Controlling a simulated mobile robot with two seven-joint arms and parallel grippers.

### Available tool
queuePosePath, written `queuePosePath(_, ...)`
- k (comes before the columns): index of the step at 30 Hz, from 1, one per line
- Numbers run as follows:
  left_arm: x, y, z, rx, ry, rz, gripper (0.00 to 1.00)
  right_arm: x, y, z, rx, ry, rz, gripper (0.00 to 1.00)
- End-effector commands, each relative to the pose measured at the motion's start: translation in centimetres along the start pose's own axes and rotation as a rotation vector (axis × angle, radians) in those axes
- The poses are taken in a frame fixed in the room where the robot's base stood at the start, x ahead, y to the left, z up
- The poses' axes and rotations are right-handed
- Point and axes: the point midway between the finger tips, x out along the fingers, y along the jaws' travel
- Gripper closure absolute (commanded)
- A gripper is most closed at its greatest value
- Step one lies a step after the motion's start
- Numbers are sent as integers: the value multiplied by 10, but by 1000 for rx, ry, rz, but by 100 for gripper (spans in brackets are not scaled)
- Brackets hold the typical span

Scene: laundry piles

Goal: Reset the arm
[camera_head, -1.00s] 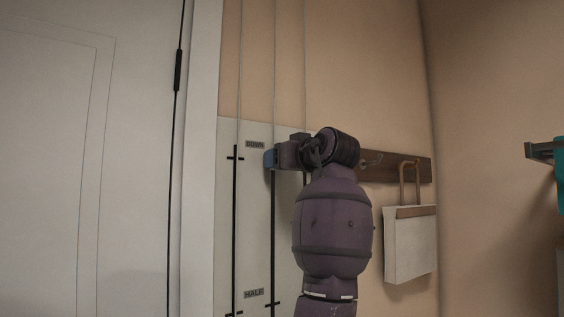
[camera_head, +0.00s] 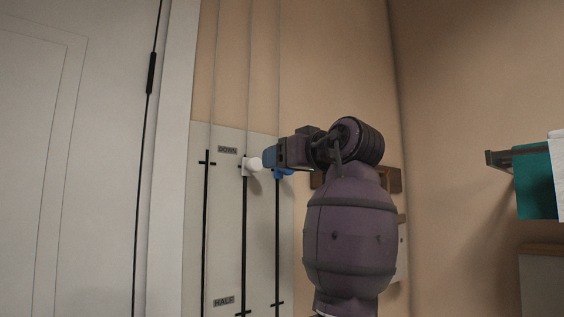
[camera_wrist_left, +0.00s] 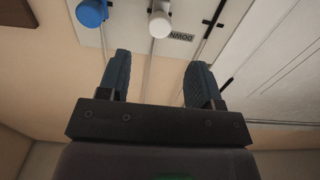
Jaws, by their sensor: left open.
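My left arm stands in the middle of the head view, and its left gripper (camera_head: 268,157) points left toward the wall panel. In the left wrist view the gripper (camera_wrist_left: 159,62) is open, with nothing between its two fingers. A white knob (camera_head: 254,164) sits near the top of a slot beside the fingertips. It also shows beyond the fingers in the left wrist view (camera_wrist_left: 160,22), apart from them. A blue knob (camera_head: 283,172) is partly hidden behind the gripper; the left wrist view shows it clearly (camera_wrist_left: 92,12). My right gripper is in neither view.
The white panel (camera_head: 229,235) has dark vertical slots and DOWN and HALF labels, with cords running up the wall. A white door (camera_head: 70,180) is at left. A wooden hook board (camera_head: 394,180) is mostly behind my arm. A rack with a teal towel (camera_head: 535,183) is at right.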

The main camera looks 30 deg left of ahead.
Motion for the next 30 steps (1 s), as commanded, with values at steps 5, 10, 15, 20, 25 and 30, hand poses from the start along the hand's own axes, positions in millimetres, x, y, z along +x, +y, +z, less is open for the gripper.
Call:
queuePosePath(5, 0, 0, 0, 0, 0, 0, 41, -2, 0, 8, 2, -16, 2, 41)
queuePosePath(10, 0, 0, 0, 3, 1, 0, 41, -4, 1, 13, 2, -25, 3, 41)
queuePosePath(15, 0, 8, -13, 18, 82, 51, 41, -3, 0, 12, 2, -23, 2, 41)
queuePosePath(20, -13, 26, -39, 0, 233, 209, 41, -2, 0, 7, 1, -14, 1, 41)
queuePosePath(25, -34, 42, -59, -34, 391, 368, 41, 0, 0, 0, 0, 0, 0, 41)
queuePosePath(30, -44, 68, -41, -31, 507, 513, 41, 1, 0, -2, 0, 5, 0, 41)
